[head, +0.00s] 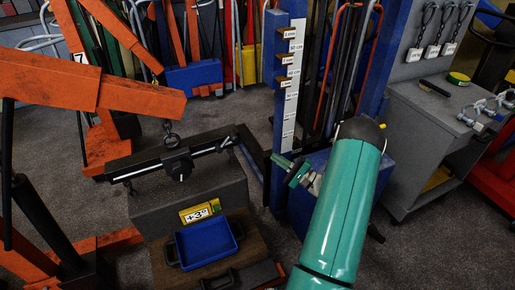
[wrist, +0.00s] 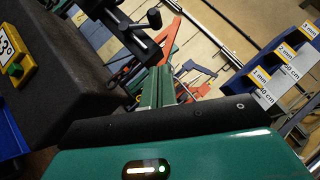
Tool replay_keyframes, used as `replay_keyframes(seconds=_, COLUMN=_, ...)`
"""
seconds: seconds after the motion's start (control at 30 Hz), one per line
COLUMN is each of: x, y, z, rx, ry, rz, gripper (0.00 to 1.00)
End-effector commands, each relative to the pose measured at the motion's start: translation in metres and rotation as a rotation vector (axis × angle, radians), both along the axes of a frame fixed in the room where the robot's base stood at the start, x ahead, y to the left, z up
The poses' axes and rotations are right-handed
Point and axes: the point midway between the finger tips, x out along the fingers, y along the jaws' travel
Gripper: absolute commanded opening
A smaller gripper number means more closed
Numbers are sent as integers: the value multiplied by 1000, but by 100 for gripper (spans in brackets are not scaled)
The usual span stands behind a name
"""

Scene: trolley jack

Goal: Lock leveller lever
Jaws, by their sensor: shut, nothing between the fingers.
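The leveller (head: 190,156) is a long dark bar with a thin rod and a round black knob (head: 180,168). It hangs level or nearly so beneath a hook and chain (head: 171,138), close above a dark grey block (head: 190,203). I cannot tell for certain which part is its lever. In the wrist view part of the leveller (wrist: 135,35) shows at the upper left, beyond the block. My gripper (head: 275,159) is to the right of the leveller's right end, apart from the knob. Its green fingers (wrist: 160,80) are shut and empty.
An orange crane (head: 130,90) fills the left. A blue post with a height scale (head: 291,90) stands close behind my gripper. A yellow +3° display (head: 200,210) is on the block, with a blue tray (head: 207,257) below. A grey workbench (head: 430,130) is at right.

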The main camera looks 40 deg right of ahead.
Motion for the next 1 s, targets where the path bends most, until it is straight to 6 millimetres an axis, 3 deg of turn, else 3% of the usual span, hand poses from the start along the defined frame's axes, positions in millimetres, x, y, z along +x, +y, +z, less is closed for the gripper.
replay_keyframes(seconds=0.53, x=85, y=41, z=37, rx=-2, ry=-2, rz=9, gripper=0)
replay_keyframes(seconds=0.73, x=91, y=65, z=52, rx=-1, ry=0, rz=7, gripper=0)
replay_keyframes(seconds=1.0, x=92, y=72, z=56, rx=-1, ry=1, rz=5, gripper=0)
